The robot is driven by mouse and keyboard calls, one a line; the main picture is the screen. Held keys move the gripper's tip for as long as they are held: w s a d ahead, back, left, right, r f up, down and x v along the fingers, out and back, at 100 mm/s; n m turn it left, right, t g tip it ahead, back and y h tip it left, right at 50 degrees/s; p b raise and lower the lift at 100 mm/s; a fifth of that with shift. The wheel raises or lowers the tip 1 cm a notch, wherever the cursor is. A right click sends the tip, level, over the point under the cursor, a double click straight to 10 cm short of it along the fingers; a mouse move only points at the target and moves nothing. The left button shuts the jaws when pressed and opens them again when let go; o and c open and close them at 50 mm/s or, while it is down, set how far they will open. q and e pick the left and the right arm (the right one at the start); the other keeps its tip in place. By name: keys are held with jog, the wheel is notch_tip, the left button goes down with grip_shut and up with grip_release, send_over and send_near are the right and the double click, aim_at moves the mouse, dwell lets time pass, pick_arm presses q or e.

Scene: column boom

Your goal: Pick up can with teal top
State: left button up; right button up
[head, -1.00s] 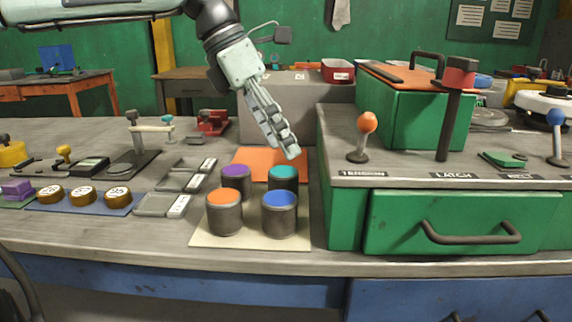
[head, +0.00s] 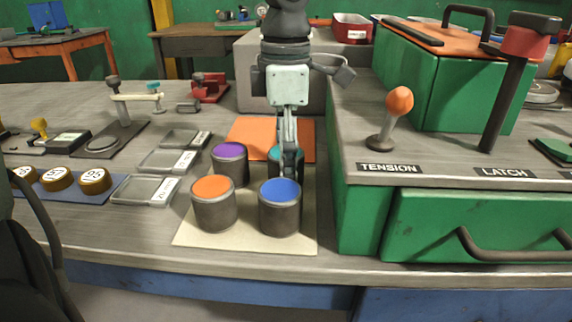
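The can with the teal top (head: 273,154) stands at the back right of a group of cans on a cream mat (head: 185,236). It is largely hidden behind my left gripper (head: 290,174) and the blue-topped can (head: 279,220). My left gripper points down over the teal-topped can, its fingers in front of the can's right part. The fingers are seen nearly edge-on, so their gap and any contact are unclear. The purple-topped can (head: 231,168) stands to the left, the orange-topped can (head: 213,210) at front left. My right gripper is out of view.
An orange mat (head: 249,133) lies behind the cans. A green drawer unit (head: 362,215) with an orange-knobbed lever (head: 394,112) rises close on the right. Grey trays (head: 146,190) and round brown weights (head: 94,181) lie to the left. A grey box (head: 246,72) stands behind.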

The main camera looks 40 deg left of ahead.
pick_arm(q)
jog(key=shift+f, duration=0.6)
jog(key=c, duration=1.4)
jog(key=shift+r, duration=0.2)
